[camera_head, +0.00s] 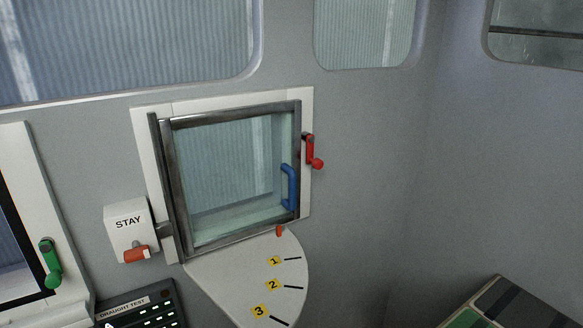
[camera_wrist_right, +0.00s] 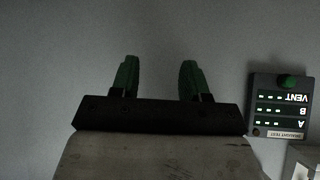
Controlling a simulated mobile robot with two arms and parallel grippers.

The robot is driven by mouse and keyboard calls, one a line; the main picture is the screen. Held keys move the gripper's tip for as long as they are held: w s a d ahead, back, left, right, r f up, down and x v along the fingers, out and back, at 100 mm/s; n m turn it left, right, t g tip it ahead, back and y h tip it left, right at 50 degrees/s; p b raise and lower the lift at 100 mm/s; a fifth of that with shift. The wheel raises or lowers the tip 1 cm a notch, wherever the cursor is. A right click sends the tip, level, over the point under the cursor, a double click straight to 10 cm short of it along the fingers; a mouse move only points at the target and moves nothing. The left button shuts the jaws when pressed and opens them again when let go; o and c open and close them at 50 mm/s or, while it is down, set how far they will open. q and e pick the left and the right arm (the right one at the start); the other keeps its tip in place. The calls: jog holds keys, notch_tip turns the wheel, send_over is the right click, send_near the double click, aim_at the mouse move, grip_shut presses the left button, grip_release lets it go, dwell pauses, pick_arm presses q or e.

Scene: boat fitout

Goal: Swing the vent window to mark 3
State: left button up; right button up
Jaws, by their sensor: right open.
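The vent window (camera_head: 230,170) is a glass pane in a dark metal frame, set in a white surround on the grey wall in the head view. It looks closed or nearly closed. A blue handle (camera_head: 289,187) is on its right side. A quadrant plate (camera_head: 225,285) below carries yellow marks 1 (camera_head: 274,261), 2 (camera_head: 272,285) and 3 (camera_head: 260,311). A small orange pointer (camera_head: 279,231) sits at the window's lower edge, above mark 1. My right gripper (camera_wrist_right: 157,75) is open and empty in the right wrist view, with bare wall behind it. My left gripper is not seen.
A red latch (camera_head: 311,150) is right of the window. A white STAY box (camera_head: 130,229) with an orange knob (camera_head: 136,254) is left of it. A green handle (camera_head: 50,264) is at far left. A DRAUGHT TEST panel (camera_head: 140,309) also shows in the wrist view (camera_wrist_right: 281,105).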

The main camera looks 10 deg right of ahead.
notch_tip(320, 180, up, 21)
jog(key=w+t+p, duration=0.3)
jog(key=t+y, duration=0.2)
jog(key=t, duration=0.4)
send_near(294, 184)
jog(key=w, duration=0.1)
jog(key=p+x, duration=0.2)
jog(key=x, duration=0.8)
jog(key=shift+a, duration=0.1)
grip_shut()
